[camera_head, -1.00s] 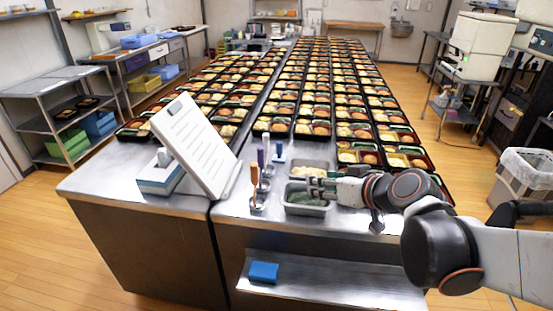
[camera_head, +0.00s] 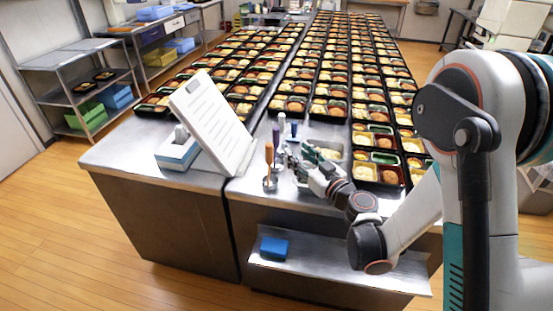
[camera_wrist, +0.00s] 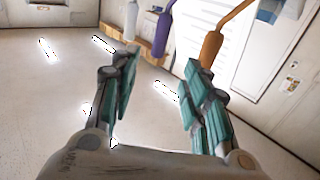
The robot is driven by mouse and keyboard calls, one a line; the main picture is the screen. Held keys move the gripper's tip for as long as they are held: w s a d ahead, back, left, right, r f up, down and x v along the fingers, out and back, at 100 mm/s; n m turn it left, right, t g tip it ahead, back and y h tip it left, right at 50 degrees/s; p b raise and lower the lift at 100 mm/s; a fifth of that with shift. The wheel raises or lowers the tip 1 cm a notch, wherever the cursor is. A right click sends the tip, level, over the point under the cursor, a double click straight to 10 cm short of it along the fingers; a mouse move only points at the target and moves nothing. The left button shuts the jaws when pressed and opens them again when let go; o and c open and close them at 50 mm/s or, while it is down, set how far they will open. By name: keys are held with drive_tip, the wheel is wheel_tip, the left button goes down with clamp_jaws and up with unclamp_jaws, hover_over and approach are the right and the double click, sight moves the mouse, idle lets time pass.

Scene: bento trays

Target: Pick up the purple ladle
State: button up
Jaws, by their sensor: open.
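The purple ladle (camera_head: 276,139) stands upright near the front of the metal counter, between an orange-handled ladle (camera_head: 269,153) and a white-handled one (camera_head: 282,121). In the wrist view its purple handle (camera_wrist: 162,34) hangs down from the top edge, with the white handle (camera_wrist: 131,17) to its left and the orange handle (camera_wrist: 212,48) to its right. My gripper (camera_head: 291,157) is just right of the ladles. In the wrist view my gripper (camera_wrist: 160,62) is open and empty, the purple handle lined up with the gap, apparently beyond the fingertips. The ladle's bowl is hidden there.
A tilted white board (camera_head: 213,122) and a tissue box (camera_head: 178,152) stand left of the ladles. A metal container (camera_head: 328,149) lies behind my gripper. Rows of bento trays (camera_head: 377,140) fill the counter behind. A blue block (camera_head: 274,247) rests on the lower shelf.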

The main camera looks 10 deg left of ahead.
sight(278, 135)
drive_tip(key=p+x, duration=0.2)
drive_tip(key=x, duration=0.5)
drive_tip(key=shift+w+a+f, duration=0.15)
drive_tip(key=shift+w+a, duration=0.1)
drive_tip(key=shift+a, duration=0.05)
drive_tip(key=shift+b+x, duration=0.8)
drive_tip(key=shift+x, duration=2.25)
drive_tip(key=shift+d, duration=0.1)
clamp_jaws()
